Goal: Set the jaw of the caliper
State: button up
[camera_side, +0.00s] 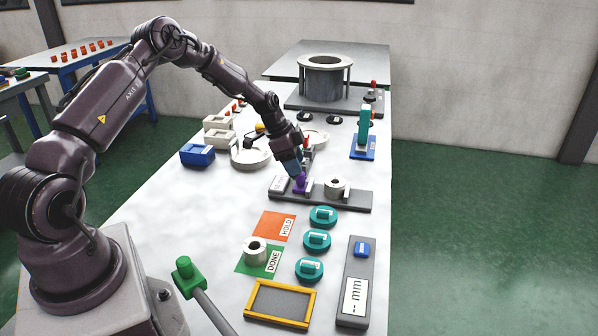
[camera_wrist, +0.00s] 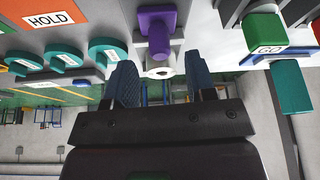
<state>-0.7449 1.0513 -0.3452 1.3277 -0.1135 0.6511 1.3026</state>
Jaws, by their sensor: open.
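The caliper is a long grey bar (camera_side: 355,205) lying on the white table in the side view. A purple block (camera_side: 300,185) stands on its left part; I take it for the sliding jaw's handle. A pale flanged cylinder (camera_side: 335,184) stands on the bar to the right of the block. My gripper (camera_side: 297,174) is tilted down at the purple block. In the wrist view the two blue fingers of my gripper (camera_wrist: 158,66) are apart. The purple block (camera_wrist: 157,30) shows between and beyond their tips. Whether the fingers touch it I cannot tell.
Several teal discs (camera_side: 317,241) line up beside the orange HOLD mat (camera_side: 268,225) and green DONE mat (camera_side: 243,267), which bears a flanged cylinder (camera_side: 255,250). A yellow-framed tray (camera_side: 280,302) is nearest. A blue-based teal post (camera_side: 363,130) stands behind.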

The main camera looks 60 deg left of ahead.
jog(key=v, duration=0.9)
jog(key=shift+r, duration=0.2)
jog(key=s+d+r+n+t+y, duration=0.1)
jog(key=s+d+r+n, duration=0.2)
jog(key=s+d+r, duration=0.6)
jog(key=s+d+r+n+t+y, duration=0.1)
jog(key=s+d+r+n, duration=0.3)
jog(key=s+d+r, duration=0.6)
jog(key=s+d, duration=0.4)
jog(key=s, duration=0.3)
jog(key=shift+d+y, duration=0.3)
jog(key=shift+d, duration=0.05)
